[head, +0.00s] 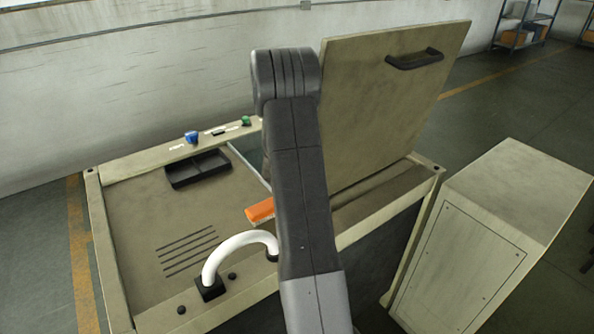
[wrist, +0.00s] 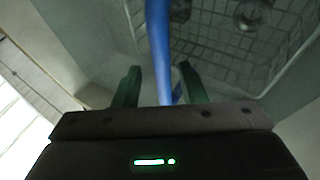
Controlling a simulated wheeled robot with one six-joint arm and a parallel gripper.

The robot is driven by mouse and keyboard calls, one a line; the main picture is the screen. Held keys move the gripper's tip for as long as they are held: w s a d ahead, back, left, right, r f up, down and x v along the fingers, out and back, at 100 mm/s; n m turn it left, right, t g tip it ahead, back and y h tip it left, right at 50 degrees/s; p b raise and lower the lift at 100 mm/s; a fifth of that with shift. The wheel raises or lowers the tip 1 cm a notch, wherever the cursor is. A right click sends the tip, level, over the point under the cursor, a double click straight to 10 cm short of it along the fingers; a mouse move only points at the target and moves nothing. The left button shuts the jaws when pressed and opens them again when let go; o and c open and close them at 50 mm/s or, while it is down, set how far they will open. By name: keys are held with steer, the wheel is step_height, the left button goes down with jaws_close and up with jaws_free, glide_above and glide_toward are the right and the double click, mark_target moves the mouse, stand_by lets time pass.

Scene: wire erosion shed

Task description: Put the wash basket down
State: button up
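The wash basket (wrist: 223,47) is a pale wire-mesh basket in the wrist view, with round metal parts inside. Its blue handle (wrist: 162,55) runs down the picture to between the green fingertips. My gripper (wrist: 160,88) is open around the handle, with a gap showing on both sides of it. The basket is inside the grey-walled tank of the machine. In the head view my arm reaches into the tank opening (head: 250,160) and hides my gripper and the basket. What the basket's underside rests on cannot be seen.
The machine's lid (head: 385,100) stands open to the right of my arm. A white curved handle (head: 238,242), an orange brush (head: 260,210) and a black tray (head: 197,168) are on the machine top. A beige cabinet (head: 490,235) stands at right.

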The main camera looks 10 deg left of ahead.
steer(key=v, duration=1)
steer(key=shift+r, duration=0.1)
stand_by(0.9)
